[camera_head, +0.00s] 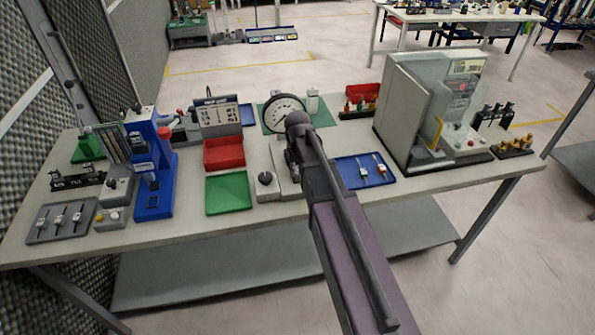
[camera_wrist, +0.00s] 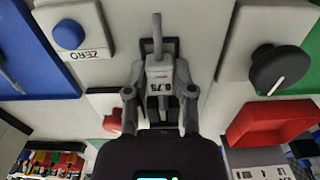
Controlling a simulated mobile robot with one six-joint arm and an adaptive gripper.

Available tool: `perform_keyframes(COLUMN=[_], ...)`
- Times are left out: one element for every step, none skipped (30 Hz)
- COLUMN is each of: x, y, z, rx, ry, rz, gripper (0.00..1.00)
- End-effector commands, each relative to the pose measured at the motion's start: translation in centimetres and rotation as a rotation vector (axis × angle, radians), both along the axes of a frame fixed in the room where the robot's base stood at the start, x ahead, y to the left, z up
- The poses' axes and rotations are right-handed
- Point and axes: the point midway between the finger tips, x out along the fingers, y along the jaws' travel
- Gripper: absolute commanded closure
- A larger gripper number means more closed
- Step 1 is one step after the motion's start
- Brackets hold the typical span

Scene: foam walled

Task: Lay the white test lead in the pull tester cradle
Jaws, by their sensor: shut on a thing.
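My gripper (camera_wrist: 160,82) is shut on the white test lead (camera_wrist: 159,72) in the wrist view, its fingers on both sides of the lead's pale body with dark marking. The lead's thin end points up the picture, over a grey bracket (camera_wrist: 172,46) that looks like the cradle. I cannot tell whether lead and bracket touch. The pull tester (camera_head: 283,112), with a round white dial, stands mid-table in the head view. My arm hides the gripper, the held lead and most of the cradle there.
A blue tray (camera_head: 345,177) with two leads lies right of the tester. A black knob (camera_wrist: 281,68) and a blue ZERO button (camera_wrist: 68,34) flank the bracket. A green tray (camera_head: 228,194) and red bin (camera_head: 224,152) stand left. A large grey machine (camera_head: 410,100) stands right.

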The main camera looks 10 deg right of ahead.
Motion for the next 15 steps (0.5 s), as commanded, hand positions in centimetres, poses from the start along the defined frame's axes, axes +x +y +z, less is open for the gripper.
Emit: perform_keyframes(x=[0.00, 0.00, 0.00, 0.00, 0.00, 0.00, 0.00, 0.00, 0.00, 0.00, 0.00, 0.00, 0.00, 0.00, 0.00], y=[0.01, 0.01, 0.01, 0.01, 0.01, 0.01, 0.01, 0.02, 0.02, 0.02, 0.02, 0.02, 0.02, 0.08, 0.10], z=[-0.07, -0.11, -0.17, -0.22, -0.27, -0.35, -0.41, -0.46, -0.54, -0.59, -0.64, -0.71, -0.76, -0.82, -0.89], rx=[0.000, 0.000, 0.000, 0.000, 0.000, 0.000, 0.000, 0.000, 0.000, 0.000, 0.000, 0.000, 0.000, 0.000, 0.000], ry=[0.000, 0.000, 0.000, 0.000, 0.000, 0.000, 0.000, 0.000, 0.000, 0.000, 0.000, 0.000, 0.000, 0.000, 0.000], rz=[0.000, 0.000, 0.000, 0.000, 0.000, 0.000, 0.000, 0.000, 0.000, 0.000, 0.000, 0.000, 0.000, 0.001, 0.001], gripper=[1.00, 1.00, 1.00, 1.00, 1.00, 1.00, 1.00, 1.00, 1.00, 1.00, 1.00, 1.00, 1.00, 1.00, 1.00])
